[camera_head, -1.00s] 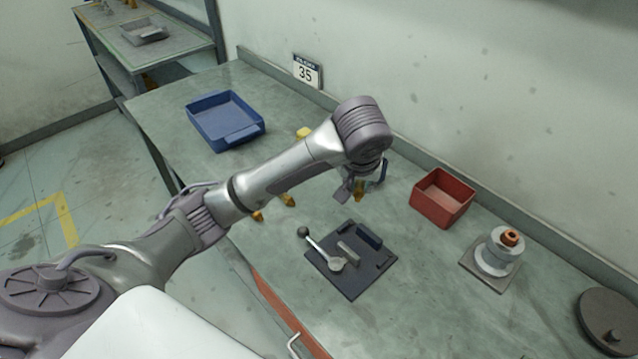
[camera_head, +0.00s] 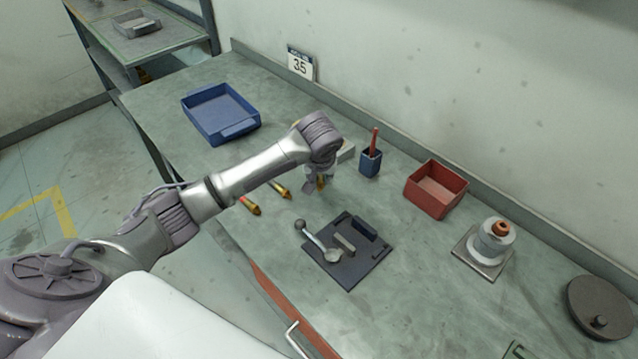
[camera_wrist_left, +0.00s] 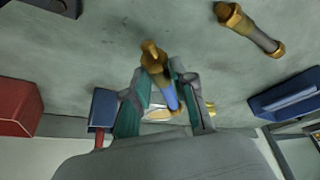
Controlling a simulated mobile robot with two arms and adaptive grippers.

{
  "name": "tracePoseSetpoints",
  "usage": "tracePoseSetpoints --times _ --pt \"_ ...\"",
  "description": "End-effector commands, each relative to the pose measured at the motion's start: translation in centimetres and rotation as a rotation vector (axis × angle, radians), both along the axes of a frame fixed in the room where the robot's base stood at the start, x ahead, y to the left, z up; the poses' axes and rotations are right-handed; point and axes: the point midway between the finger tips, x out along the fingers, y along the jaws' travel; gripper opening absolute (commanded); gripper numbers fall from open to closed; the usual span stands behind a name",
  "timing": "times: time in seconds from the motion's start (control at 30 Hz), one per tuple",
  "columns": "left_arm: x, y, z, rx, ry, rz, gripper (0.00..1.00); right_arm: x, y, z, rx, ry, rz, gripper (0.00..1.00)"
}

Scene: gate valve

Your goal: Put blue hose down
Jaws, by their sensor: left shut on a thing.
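The blue hose (camera_wrist_left: 170,92), a short piece with brass end fittings, is between the fingers of my left gripper (camera_wrist_left: 167,98) in the left wrist view. One brass end points away from the gripper, over the bench. In the head view my left gripper (camera_head: 317,185) is low over the bench behind the black fixture plate. I cannot tell whether the hose touches the bench. My right gripper is not in view.
Two other brass-ended hoses (camera_head: 250,206) (camera_head: 280,190) lie left of the gripper. The black fixture plate (camera_head: 365,272) with a lever is in front. A blue cup (camera_head: 370,163), red bin (camera_head: 436,190) and valve part (camera_head: 493,240) stand right. A blue tray (camera_head: 220,115) is back left.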

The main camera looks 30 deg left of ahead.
Motion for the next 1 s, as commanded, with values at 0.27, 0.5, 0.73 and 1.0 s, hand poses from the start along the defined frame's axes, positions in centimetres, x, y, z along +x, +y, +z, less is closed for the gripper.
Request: tracePoseSetpoints --times 0.27,0.5,0.73,1.0 --pt "0.0 0.3 -3.1 0.000 0.002 0.000 0.00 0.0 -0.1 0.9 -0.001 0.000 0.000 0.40" --pt "0.0 0.3 -4.2 -0.001 0.000 0.000 0.00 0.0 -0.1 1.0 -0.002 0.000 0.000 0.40" --pt "0.0 0.2 -4.5 -0.001 0.000 0.000 0.00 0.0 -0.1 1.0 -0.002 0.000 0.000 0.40" --pt "0.0 0.3 -4.5 0.000 0.001 -0.001 0.50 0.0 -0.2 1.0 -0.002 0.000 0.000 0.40"
